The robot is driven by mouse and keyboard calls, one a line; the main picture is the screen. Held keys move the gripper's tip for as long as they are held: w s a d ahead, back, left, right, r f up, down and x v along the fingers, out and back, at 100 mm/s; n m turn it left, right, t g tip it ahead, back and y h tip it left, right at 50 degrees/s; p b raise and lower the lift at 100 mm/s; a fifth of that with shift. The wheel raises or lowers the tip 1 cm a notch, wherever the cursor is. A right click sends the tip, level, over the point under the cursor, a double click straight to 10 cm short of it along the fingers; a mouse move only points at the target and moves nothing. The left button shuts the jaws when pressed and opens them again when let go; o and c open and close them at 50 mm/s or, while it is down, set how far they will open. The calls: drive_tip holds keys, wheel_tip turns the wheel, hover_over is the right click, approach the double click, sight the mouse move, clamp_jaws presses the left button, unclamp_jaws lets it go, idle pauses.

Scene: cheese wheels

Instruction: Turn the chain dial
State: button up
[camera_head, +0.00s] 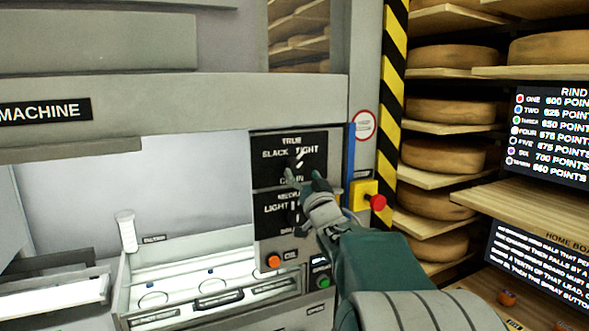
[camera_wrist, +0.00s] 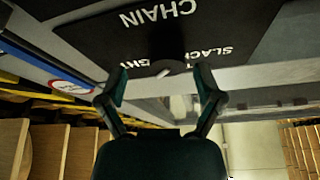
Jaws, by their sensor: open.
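The chain dial (camera_head: 297,158) is a dark knob with a pale pointer on the upper black panel (camera_head: 264,172). Its label reads SLACK at left, TIGHT at right and CHAIN below. My gripper (camera_head: 303,177) is in front of the dial and hides part of it and the lettering. In the wrist view, which is upside down, my gripper (camera_wrist: 160,80) is open, one finger on each side of the dial's pale pointer (camera_wrist: 165,72). I cannot tell whether the fingers touch the knob.
A second dial panel (camera_head: 270,212) sits just below, with an orange button (camera_head: 274,261) and a green button (camera_head: 323,282). A red stop button on a yellow box (camera_head: 365,196) is to the right. Shelves of cheese wheels (camera_head: 441,156) and a score screen (camera_head: 552,138) stand further right.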

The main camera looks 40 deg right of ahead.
drive_tip(key=shift+x, duration=0.75)
drive_tip(key=shift+w+a+r, duration=0.35)
drive_tip(key=shift+w, duration=0.25)
drive_tip(key=shift+d, duration=0.1)
drive_tip(key=shift+d, duration=0.15)
drive_tip(key=c, duration=1.1)
drive_tip(key=shift+c, duration=0.2)
